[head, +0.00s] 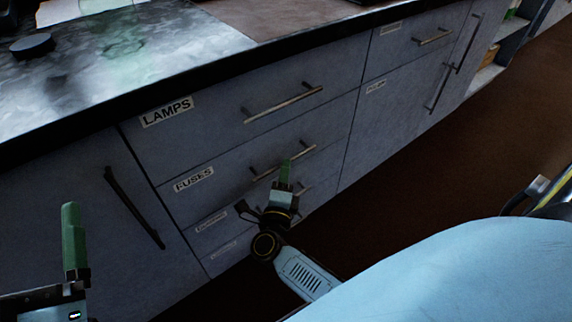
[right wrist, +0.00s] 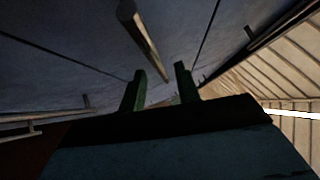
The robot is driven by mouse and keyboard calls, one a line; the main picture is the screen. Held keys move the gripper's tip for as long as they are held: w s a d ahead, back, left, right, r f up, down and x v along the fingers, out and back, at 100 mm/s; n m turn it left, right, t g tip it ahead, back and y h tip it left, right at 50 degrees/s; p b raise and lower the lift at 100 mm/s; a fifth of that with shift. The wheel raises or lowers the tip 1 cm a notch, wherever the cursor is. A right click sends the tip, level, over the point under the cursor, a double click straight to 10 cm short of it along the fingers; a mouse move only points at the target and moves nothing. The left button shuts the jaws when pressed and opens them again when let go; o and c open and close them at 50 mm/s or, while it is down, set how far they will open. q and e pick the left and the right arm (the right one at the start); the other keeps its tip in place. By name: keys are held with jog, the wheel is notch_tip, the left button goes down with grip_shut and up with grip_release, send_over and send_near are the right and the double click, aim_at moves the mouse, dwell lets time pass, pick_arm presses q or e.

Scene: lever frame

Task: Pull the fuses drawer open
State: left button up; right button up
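The fuses drawer (head: 232,168) is the second one down in the grey cabinet, with a white FUSES label (head: 193,179). Its front looks flush with its neighbours. Its bar handle (head: 300,153) is partly covered by my right gripper (head: 285,172), which is at the handle in the head view. In the right wrist view the right gripper (right wrist: 161,86) has its two green fingers apart. A metal bar (right wrist: 145,42) runs down towards the gap between them; I cannot tell whether it is between the fingertips. My left gripper (head: 75,240) is at the lower left, only one finger clear, away from the drawer.
The lamps drawer (head: 225,105) is directly above, with its own bar handle (head: 283,103). Lower drawers (head: 217,232) sit beneath. A cabinet door with a dark handle (head: 134,208) is to the left. A worktop (head: 150,62) overhangs the drawers. Floor (head: 440,165) is open at right.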

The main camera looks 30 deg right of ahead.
pick_arm(q)
jog(key=shift+s+a+r+t+b, duration=0.1)
jog(key=shift+s+r+t+b, duration=0.3)
jog(key=shift+r+t, duration=0.3)
pick_arm(e)
jog(key=shift+x, duration=1.75)
grip_shut()
